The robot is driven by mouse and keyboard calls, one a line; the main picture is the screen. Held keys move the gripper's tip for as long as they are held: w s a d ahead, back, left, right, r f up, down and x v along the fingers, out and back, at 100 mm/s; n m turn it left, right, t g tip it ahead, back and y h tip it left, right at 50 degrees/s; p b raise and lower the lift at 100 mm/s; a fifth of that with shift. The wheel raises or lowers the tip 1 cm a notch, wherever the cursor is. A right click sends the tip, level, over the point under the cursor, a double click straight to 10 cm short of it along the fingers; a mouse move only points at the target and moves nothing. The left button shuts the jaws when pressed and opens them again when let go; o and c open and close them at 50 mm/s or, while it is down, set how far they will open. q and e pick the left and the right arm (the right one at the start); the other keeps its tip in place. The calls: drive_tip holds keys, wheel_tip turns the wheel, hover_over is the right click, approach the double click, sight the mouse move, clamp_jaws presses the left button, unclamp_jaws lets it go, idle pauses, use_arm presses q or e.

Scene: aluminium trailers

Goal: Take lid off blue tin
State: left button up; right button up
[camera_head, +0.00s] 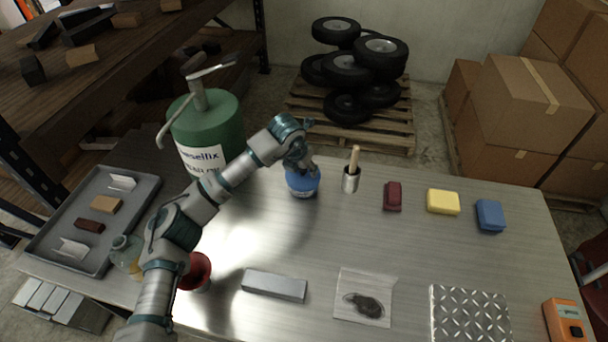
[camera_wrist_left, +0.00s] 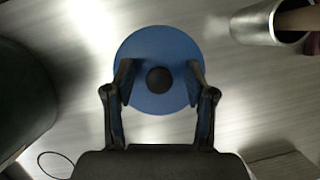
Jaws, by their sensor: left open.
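The blue tin (camera_head: 303,187) stands upright on the metal workbench, left of the middle. In the left wrist view its round blue lid (camera_wrist_left: 158,103) shows from above with a dark round knob (camera_wrist_left: 158,79) at its centre. My left gripper (camera_head: 301,165) is over the tin from above. In the left wrist view its two fingers (camera_wrist_left: 159,76) are open, one on each side of the knob, with a gap to it on both sides. The lid is on the tin. My right gripper is not in view.
A metal cup with a wooden-handled tool (camera_head: 350,180) stands close right of the tin. A green pump canister (camera_head: 207,130) stands behind left. Red, yellow (camera_head: 443,202) and blue blocks lie to the right. A grey bar (camera_head: 274,286) lies in front.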

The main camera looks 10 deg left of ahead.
use_arm(q)
drive_tip(key=shift+s+r, duration=0.1)
drive_tip(key=shift+r, duration=0.1)
drive_tip(key=c, duration=0.3)
drive_tip(key=shift+a, duration=0.1)
drive_tip(key=c, duration=0.7)
drive_tip(key=shift+c, duration=0.2)
